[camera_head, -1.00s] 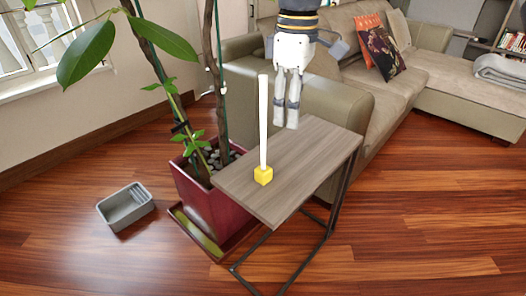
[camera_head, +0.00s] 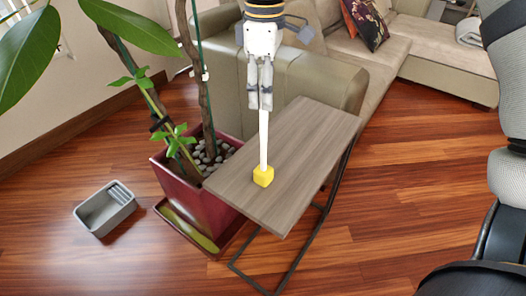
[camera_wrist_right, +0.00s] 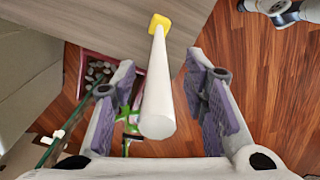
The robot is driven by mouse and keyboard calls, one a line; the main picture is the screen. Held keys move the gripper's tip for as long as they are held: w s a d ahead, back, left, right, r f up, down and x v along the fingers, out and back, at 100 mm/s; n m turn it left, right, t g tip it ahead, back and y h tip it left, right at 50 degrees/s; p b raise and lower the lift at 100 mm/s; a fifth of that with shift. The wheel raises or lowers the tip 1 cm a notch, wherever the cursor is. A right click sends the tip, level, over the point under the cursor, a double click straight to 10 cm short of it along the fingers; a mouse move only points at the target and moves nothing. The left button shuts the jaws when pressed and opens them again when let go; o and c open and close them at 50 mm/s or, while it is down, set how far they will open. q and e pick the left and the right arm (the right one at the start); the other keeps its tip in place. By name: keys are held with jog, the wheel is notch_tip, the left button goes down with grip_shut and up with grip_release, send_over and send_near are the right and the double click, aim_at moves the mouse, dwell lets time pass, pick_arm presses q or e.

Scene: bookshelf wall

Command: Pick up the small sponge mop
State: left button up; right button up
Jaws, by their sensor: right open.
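The small sponge mop (camera_head: 264,142) stands upright on a small side table (camera_head: 300,140), with a thin white handle and a yellow sponge block (camera_head: 263,176) at its foot. My right gripper (camera_head: 260,104) is open and points down at the upper handle, whose top is partly hidden by the fingers. In the right wrist view the white handle (camera_wrist_right: 158,95) lies between the two open purple-padded fingers (camera_wrist_right: 163,72), with visible gaps on both sides. The yellow sponge (camera_wrist_right: 160,22) shows beyond the fingertips. My left gripper is not in view.
A potted plant in a red pot (camera_head: 190,200) stands left of the table, its stems near my right gripper. A sofa (camera_head: 315,85) is behind the table. A grey bin (camera_head: 105,208) lies on the wooden floor.

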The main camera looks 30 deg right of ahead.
notch_tip(320, 180, down, 3)
jog(key=shift+w, duration=0.1)
grip_shut()
jog(key=shift+r, duration=0.1)
